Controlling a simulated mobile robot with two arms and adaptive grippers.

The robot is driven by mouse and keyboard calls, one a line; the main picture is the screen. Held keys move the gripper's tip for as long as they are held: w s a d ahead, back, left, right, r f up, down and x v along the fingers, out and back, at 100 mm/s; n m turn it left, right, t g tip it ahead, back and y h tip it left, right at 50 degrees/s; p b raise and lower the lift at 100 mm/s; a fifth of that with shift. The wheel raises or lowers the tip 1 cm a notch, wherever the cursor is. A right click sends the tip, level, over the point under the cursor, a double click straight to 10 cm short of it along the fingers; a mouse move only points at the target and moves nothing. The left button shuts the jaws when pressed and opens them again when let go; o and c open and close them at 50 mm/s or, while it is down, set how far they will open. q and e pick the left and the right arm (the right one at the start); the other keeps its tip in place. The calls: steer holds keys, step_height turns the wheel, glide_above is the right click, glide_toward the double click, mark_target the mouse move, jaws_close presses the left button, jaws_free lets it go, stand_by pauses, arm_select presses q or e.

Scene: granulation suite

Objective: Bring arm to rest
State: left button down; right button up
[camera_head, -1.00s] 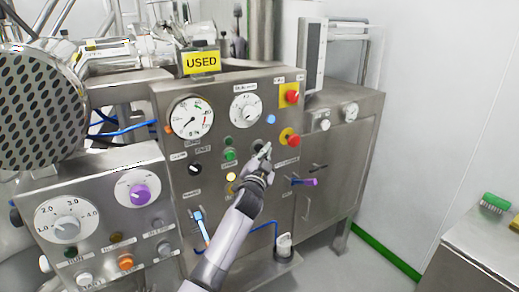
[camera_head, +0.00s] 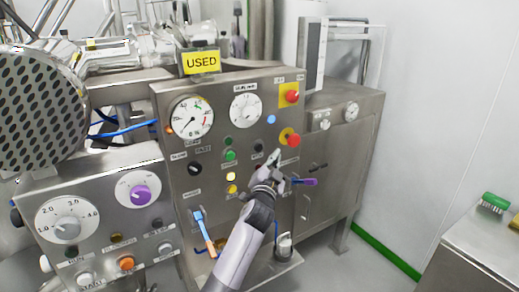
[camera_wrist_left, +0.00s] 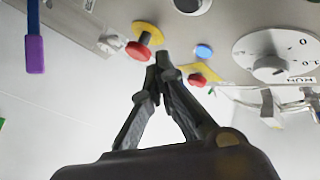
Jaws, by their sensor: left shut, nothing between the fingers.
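My left arm comes up from the bottom of the head view, with my left gripper (camera_head: 274,158) in front of the steel control panel (camera_head: 215,103). The gripper is shut and empty. Its tips overlap the panel in the picture, below the lower red knob (camera_head: 289,138) on its yellow plate; I cannot tell how far off the panel they are. In the left wrist view the closed fingers (camera_wrist_left: 160,62) point toward the panel, with a red button (camera_wrist_left: 138,50) and a blue button (camera_wrist_left: 203,51) beyond them. My right gripper is not in view.
A purple-handled lever (camera_head: 304,182) sticks out right of the gripper. A steel table (camera_head: 485,250) with a green brush (camera_head: 493,202) is at the right. The floor between is clear.

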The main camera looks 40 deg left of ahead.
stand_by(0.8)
arm_select(q)
steer(key=s+d+f+g+h, duration=0.1)
steer(key=s+d+f+g, duration=0.1)
steer(key=f, duration=0.9)
steer(key=s+d+f+m+g+h, duration=0.1)
steer(key=s+d+f+g+h, duration=0.15)
steer(key=f, duration=0.85)
steer(key=s+d+f+g+h, duration=0.1)
steer(key=s+d+f, duration=0.1)
steer(key=f, duration=1)
steer(key=s+d+f+g+h, duration=0.1)
steer(key=s+d+f+g, duration=0.15)
steer(key=s+f, duration=0.6)
steer(key=s+d+f+g+h, duration=0.1)
steer(key=s+d+f+g, duration=0.15)
steer(key=s+f, duration=0.6)
steer(key=s+d+f+g, duration=0.2)
steer(key=s+f, duration=0.4)
steer(key=s, duration=0.6)
steer(key=s+d+f+n+g+b, duration=0.1)
steer(key=s+d+f+g, duration=0.1)
steer(key=s+f, duration=0.5)
steer(key=s+d+f+g, duration=0.2)
steer(key=s+f, duration=0.4)
steer(key=s, duration=1.1)
steer(key=shift+s+f+n+g+h, duration=0.15)
steer(key=shift+s+n+g+h, duration=0.2)
steer(key=shift+h, duration=0.1)
steer(key=shift+w, duration=0.1)
